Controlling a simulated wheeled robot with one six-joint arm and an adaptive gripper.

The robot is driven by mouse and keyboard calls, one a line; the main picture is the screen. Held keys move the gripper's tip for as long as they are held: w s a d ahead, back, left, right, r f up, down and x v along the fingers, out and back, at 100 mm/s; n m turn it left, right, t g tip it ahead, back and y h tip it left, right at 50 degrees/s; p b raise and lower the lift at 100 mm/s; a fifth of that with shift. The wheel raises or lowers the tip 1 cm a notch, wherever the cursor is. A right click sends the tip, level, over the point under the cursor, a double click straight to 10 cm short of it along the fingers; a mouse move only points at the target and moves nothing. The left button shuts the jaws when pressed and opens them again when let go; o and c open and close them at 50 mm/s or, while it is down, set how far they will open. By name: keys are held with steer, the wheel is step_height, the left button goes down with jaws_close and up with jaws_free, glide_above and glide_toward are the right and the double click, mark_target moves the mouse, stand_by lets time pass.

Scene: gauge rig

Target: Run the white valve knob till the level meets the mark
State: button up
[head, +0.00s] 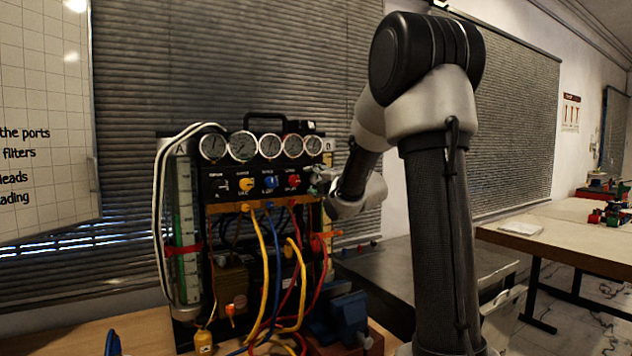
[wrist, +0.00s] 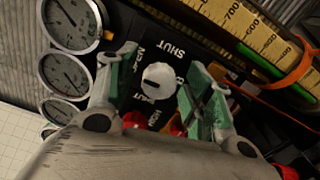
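The white valve knob (wrist: 157,78) sits on the black panel, with a dark mark on its face and lettering such as SHUT around it. My gripper (wrist: 156,85) is open, its green-padded fingers on either side of the knob with a visible gap at each side. In the head view my gripper (head: 318,182) is at the panel's right end and hides the knob. A yellow numbered scale (wrist: 240,22) with a green strip runs past the knob in the wrist view. An orange band (wrist: 296,72) crosses it. I cannot tell exactly where the level stands against the band.
Several round gauges (head: 242,146) line the top of the rig. Yellow, blue and red knobs (head: 293,181) sit left of my gripper. Hoses (head: 265,270) loop down the front. Column A (head: 186,220) has a red band. A side table (head: 560,235) stands at right.

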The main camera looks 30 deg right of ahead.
steer(key=s, duration=1.2)
steer(key=shift+d, duration=0.2)
stand_by(6.6)
